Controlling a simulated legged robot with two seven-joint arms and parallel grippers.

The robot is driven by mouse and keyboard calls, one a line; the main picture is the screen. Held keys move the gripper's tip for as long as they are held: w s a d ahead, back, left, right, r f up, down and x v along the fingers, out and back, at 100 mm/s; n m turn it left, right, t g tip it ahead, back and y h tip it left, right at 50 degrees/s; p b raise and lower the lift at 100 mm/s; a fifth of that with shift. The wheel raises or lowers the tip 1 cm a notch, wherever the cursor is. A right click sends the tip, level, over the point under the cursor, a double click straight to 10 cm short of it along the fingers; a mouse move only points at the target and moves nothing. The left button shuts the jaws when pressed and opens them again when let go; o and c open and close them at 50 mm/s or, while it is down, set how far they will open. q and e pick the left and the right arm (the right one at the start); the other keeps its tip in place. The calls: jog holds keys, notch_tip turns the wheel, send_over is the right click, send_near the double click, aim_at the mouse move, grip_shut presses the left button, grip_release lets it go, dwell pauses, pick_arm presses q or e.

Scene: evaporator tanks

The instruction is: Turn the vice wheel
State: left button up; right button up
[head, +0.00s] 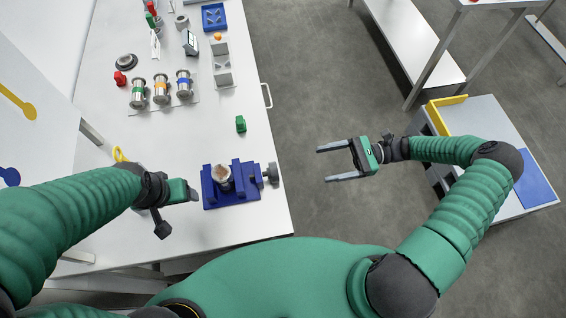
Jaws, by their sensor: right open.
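The blue vice (243,195) stands near the right edge of the white table, with a metal cylinder (222,175) between its jaws. The vice's dark grey wheel (272,174) is on its right side, near the table edge. My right gripper (322,163) is open and empty over the floor, to the right of the wheel and apart from it. Its two fingers point left toward the wheel. My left gripper (178,205) is to the left of the vice, seen from above; its fingers are mostly hidden, so its opening is unclear.
Several metal canisters with coloured bands (161,88) stand farther back on the table (215,130). A small green block (240,124) lies behind the vice. A table handle (267,95) sticks out at the right edge. A grey cabinet (490,115) stands at the right beyond open floor.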

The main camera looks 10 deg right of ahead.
aim_at(270, 173)
pick_arm(q)
jog(key=r+p, duration=0.3)
jog(key=shift+w+a+r, duration=0.15)
jog(key=shift+a+r, duration=0.1)
pick_arm(e)
jog(key=a, duration=1.4)
jog(key=shift+w, duration=0.3)
jog(key=shift+a+f, duration=0.1)
jog(key=c, duration=0.4)
jog(key=shift+a, duration=0.1)
jog(key=c, duration=1)
jog(key=m, duration=0.4)
jog(key=o, duration=1)
jog(key=shift+c, duration=0.2)
pick_arm(q)
jog(key=shift+a+r, duration=0.1)
jog(key=shift+a, duration=0.05)
pick_arm(e)
jog(key=o, duration=0.4)
jog(key=shift+d, duration=0.2)
